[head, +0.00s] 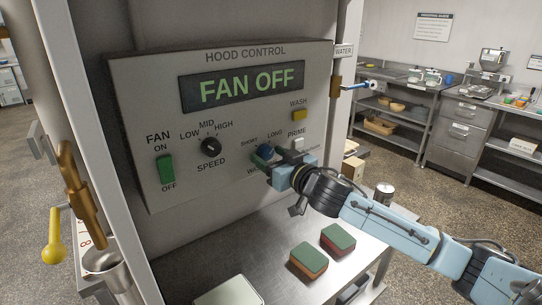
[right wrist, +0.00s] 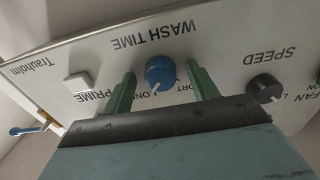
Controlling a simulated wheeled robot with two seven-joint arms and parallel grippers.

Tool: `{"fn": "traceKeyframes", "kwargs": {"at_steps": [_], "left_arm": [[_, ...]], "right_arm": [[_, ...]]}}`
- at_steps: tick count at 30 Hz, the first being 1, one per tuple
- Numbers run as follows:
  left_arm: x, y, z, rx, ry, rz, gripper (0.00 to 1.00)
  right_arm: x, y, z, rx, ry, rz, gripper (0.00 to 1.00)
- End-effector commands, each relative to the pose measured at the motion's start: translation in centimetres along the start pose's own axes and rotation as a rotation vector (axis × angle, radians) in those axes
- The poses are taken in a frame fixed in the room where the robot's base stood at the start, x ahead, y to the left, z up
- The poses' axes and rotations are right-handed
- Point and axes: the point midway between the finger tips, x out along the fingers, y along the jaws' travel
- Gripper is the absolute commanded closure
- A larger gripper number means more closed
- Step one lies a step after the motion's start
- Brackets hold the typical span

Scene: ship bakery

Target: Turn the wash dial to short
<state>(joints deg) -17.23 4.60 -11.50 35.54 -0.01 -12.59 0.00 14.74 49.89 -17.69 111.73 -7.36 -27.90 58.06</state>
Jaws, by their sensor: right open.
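The wash dial (head: 264,152) is a round blue knob low on the hood control panel (head: 228,124), with SHORT and LONG printed above it. In the right wrist view, upside down, the blue dial (right wrist: 160,71) shows a white mark that points toward the LONG side of its labels. My right gripper (head: 277,164) is at the panel over the dial and partly hides it. In the right wrist view my right gripper (right wrist: 158,85) is open, with one green finger on each side of the dial and gaps visible between. My left gripper is not in view.
The black speed knob (head: 211,147) and green fan switch (head: 166,169) are left of the dial. The white prime button (head: 298,144) and yellow wash button (head: 299,115) are close to its right. The display (head: 243,87) reads FAN OFF. Two sponges (head: 338,237) lie on the counter below.

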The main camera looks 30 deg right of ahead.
Motion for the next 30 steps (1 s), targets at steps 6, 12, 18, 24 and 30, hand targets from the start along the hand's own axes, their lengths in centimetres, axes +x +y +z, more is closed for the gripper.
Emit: {"fn": "traceKeyframes", "kwargs": {"at_steps": [6, 12, 18, 24, 30], "left_arm": [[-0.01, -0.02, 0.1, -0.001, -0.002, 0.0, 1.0], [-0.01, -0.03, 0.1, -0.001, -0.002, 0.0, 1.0], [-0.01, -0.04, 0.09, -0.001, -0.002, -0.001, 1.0], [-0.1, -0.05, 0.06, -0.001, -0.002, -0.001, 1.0], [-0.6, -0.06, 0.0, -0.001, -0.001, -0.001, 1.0]], "right_arm": [[0.13, -0.02, 0.01, 0.0, 0.0, 0.0, 0.41], [0.11, -0.01, 0.0, 0.0, 0.0, 0.0, 0.57], [0.1, 0.0, 0.0, 0.0, 0.0, 0.0, 0.83], [0.1, 0.0, -0.02, -0.01, 0.0, 0.0, 0.86], [0.1, 0.0, -0.08, -0.071, -0.001, 0.0, 0.86]]}}
